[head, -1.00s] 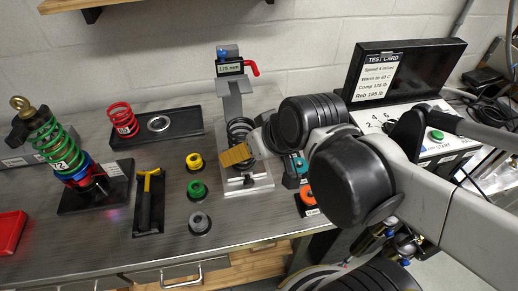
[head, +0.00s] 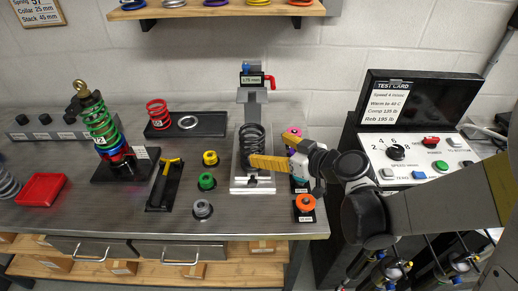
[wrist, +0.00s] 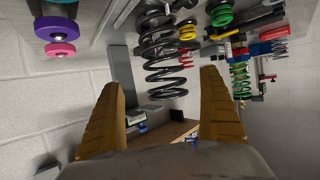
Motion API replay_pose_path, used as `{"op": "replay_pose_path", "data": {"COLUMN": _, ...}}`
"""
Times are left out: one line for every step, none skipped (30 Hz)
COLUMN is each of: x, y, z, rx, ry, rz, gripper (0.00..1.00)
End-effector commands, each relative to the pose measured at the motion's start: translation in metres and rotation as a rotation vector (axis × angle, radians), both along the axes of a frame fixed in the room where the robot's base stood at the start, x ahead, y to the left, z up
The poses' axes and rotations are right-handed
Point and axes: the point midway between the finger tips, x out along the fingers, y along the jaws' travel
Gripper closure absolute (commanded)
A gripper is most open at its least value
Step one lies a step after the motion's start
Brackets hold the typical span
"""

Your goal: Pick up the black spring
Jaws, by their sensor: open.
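The black spring (head: 252,139) stands upright on a light metal press base (head: 253,185) in the head view. My gripper (head: 270,148) is at the right of the spring, with one yellow finger in front of its lower part and the other to its right.
The press post (head: 252,96) with a red lever (head: 270,81) rises behind the spring. Yellow, green and grey bushings stand left of it. An orange one (head: 305,202) stands at right. A coilover with green spring (head: 100,125) and a red spring (head: 159,113) are farther left.

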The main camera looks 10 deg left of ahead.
Motion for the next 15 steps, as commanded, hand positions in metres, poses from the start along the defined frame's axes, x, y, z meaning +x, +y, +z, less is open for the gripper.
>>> {"op": "replay_pose_path", "data": {"x": 0.005, "y": 0.007, "z": -0.006, "rx": 0.0, "ry": 0.0, "rz": 0.001, "gripper": 0.1}}
{"op": "replay_pose_path", "data": {"x": 0.007, "y": 0.011, "z": -0.008, "rx": 0.0, "ry": 0.0, "rz": 0.001, "gripper": 0.1}}
{"op": "replay_pose_path", "data": {"x": 0.009, "y": 0.015, "z": -0.009, "rx": -0.001, "ry": 0.0, "rz": 0.001, "gripper": 0.1}}
{"op": "replay_pose_path", "data": {"x": 0.011, "y": 0.017, "z": -0.01, "rx": -0.001, "ry": 0.0, "rz": 0.001, "gripper": 0.1}}
{"op": "replay_pose_path", "data": {"x": 0.012, "y": 0.019, "z": -0.011, "rx": -0.001, "ry": 0.001, "rz": 0.0, "gripper": 0.1}}
{"op": "replay_pose_path", "data": {"x": 0.013, "y": 0.021, "z": -0.012, "rx": -0.001, "ry": 0.0, "rz": -0.001, "gripper": 0.1}}
{"op": "replay_pose_path", "data": {"x": 0.013, "y": 0.022, "z": -0.013, "rx": -0.002, "ry": -0.001, "rz": -0.001, "gripper": 0.1}}
{"op": "replay_pose_path", "data": {"x": 0.014, "y": 0.025, "z": -0.014, "rx": -0.002, "ry": -0.001, "rz": -0.001, "gripper": 0.1}}
{"op": "replay_pose_path", "data": {"x": 0.015, "y": 0.029, "z": -0.016, "rx": -0.001, "ry": 0.0, "rz": 0.0, "gripper": 0.1}}
{"op": "replay_pose_path", "data": {"x": 0.016, "y": 0.033, "z": -0.018, "rx": -0.001, "ry": 0.001, "rz": 0.001, "gripper": 0.1}}
{"op": "replay_pose_path", "data": {"x": 0.017, "y": 0.037, "z": -0.021, "rx": -0.001, "ry": 0.001, "rz": 0.001, "gripper": 0.1}}
{"op": "replay_pose_path", "data": {"x": 0.019, "y": 0.042, "z": -0.024, "rx": -0.001, "ry": 0.0, "rz": 0.001, "gripper": 0.1}}
{"op": "replay_pose_path", "data": {"x": 0.021, "y": 0.047, "z": -0.027, "rx": -0.002, "ry": -0.001, "rz": 0.002, "gripper": 0.1}}
{"op": "replay_pose_path", "data": {"x": 0.024, "y": 0.051, "z": -0.028, "rx": -0.001, "ry": 0.0, "rz": 0.0, "gripper": 0.1}}
{"op": "replay_pose_path", "data": {"x": 0.027, "y": 0.055, "z": -0.03, "rx": -0.001, "ry": 0.001, "rz": 0.0, "gripper": 0.1}}
